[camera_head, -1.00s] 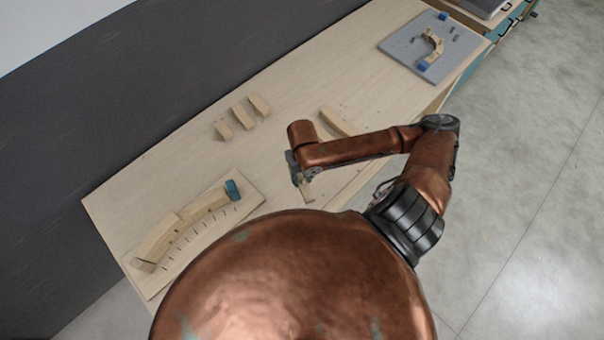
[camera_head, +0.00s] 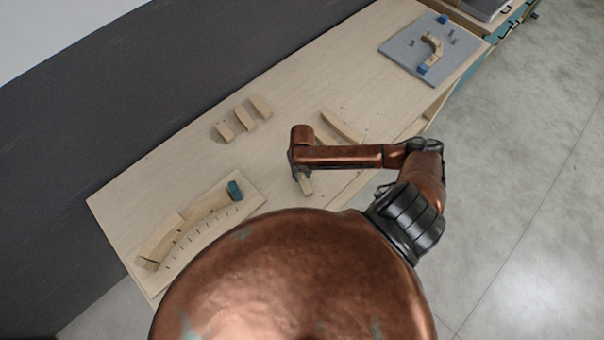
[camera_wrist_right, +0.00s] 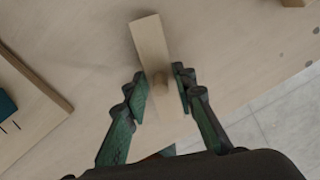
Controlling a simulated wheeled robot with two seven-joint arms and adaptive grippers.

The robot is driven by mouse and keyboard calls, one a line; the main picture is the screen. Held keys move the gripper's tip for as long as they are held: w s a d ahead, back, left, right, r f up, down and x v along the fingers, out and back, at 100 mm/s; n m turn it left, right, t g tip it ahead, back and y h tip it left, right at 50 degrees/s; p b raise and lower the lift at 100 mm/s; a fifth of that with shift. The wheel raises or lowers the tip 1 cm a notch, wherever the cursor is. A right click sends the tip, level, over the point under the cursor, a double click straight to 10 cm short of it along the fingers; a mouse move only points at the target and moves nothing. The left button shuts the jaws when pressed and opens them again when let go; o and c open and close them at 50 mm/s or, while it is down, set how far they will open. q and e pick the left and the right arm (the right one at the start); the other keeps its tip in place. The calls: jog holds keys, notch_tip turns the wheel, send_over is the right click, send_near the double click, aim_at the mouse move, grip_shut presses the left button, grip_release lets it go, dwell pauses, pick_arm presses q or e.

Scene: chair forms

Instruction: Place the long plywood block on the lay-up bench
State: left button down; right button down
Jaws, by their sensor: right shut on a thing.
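My right gripper (camera_wrist_right: 162,98) is shut on a pale plywood block (camera_wrist_right: 150,45), which sticks out beyond the fingertips in the right wrist view. In the head view my right gripper (camera_head: 299,168) is over the front part of the pale wooden bench (camera_head: 180,160), and the end of the held block (camera_head: 306,186) shows below it. I cannot tell whether the block touches the bench top. My left gripper is not in view.
Several small blocks (camera_head: 244,120) lie in a row toward the back. A longer block (camera_head: 340,127) lies beyond my right arm. A board with a curved form (camera_head: 203,213) and teal end block is at the left. A grey board (camera_head: 405,55) with a curved piece is at the far end.

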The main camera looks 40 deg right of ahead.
aim_at(302, 174)
jog(key=shift+f, duration=0.1)
jog(key=c, duration=1.6)
grip_release()
notch_tip(302, 174, up, 12)
jog(key=b, duration=0.1)
